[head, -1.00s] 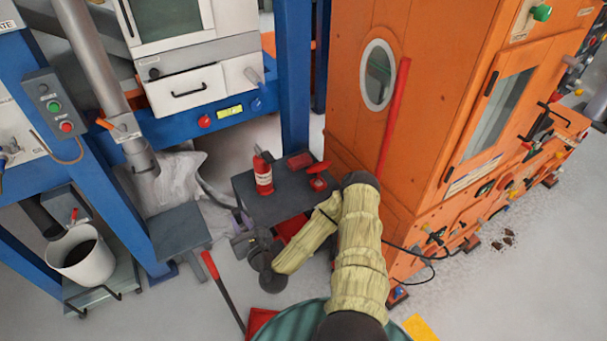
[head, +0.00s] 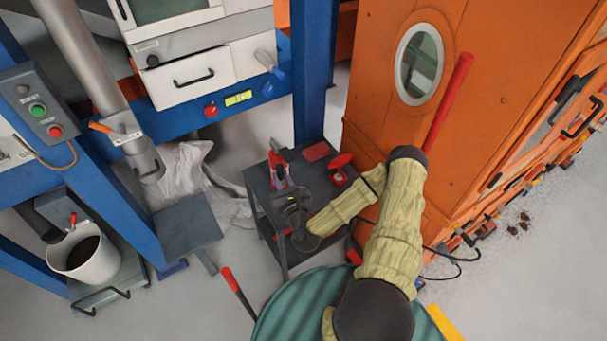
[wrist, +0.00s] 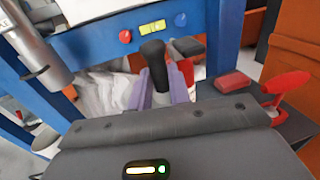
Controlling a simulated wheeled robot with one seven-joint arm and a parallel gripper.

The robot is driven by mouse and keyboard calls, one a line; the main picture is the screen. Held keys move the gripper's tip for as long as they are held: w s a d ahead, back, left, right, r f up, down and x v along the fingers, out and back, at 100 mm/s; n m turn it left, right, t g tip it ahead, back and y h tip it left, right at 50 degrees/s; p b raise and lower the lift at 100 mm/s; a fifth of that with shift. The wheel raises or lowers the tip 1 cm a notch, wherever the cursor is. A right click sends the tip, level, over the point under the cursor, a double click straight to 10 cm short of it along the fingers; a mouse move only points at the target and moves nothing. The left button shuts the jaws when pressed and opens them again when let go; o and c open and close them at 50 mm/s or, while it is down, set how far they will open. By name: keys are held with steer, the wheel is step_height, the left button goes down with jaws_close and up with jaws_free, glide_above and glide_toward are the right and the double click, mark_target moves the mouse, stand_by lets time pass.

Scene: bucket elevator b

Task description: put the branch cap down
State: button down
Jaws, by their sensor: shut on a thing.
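My gripper (head: 285,183) is over the small dark table (head: 262,190) in the head view. In the wrist view its purple fingers (wrist: 162,92) are shut on a black, rounded, knob-like piece (wrist: 153,55), which I take to be the branch cap. The piece stands up between the fingers; its lower part is hidden by my gripper's body. A red bottle (head: 276,160) with a white label stands just behind the fingers, partly hidden. I cannot tell whether the held piece touches the table.
A red box (head: 315,151) and a red round-topped item (head: 341,167) lie on the table's far right part. The orange cabinet (head: 400,140) stands close on the right. A blue post (head: 314,80) rises behind the table. A white bucket (head: 85,255) is at left.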

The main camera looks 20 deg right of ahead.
steer(key=shift+s+d, duration=0.1)
steer(key=shift+s, duration=0.25)
steer(key=shift+d+f+b, duration=0.1)
steer(key=shift+f+b, duration=0.15)
steer(key=shift+b, duration=0.1)
step_height(320, 180, down, 12)
steer(key=d+r+b, duration=0.1)
steer(key=d+b, duration=0.1)
steer(key=b, duration=1.4)
steer(key=w+d+r+h, duration=0.1)
steer(key=w+d+r, duration=0.2)
steer(key=w+d, duration=0.7)
steer(key=shift+w+d+r+m, duration=0.2)
steer(key=shift+w+r+m, duration=0.2)
steer(key=shift+w, duration=0.15)
steer(key=shift+f, duration=3.15)
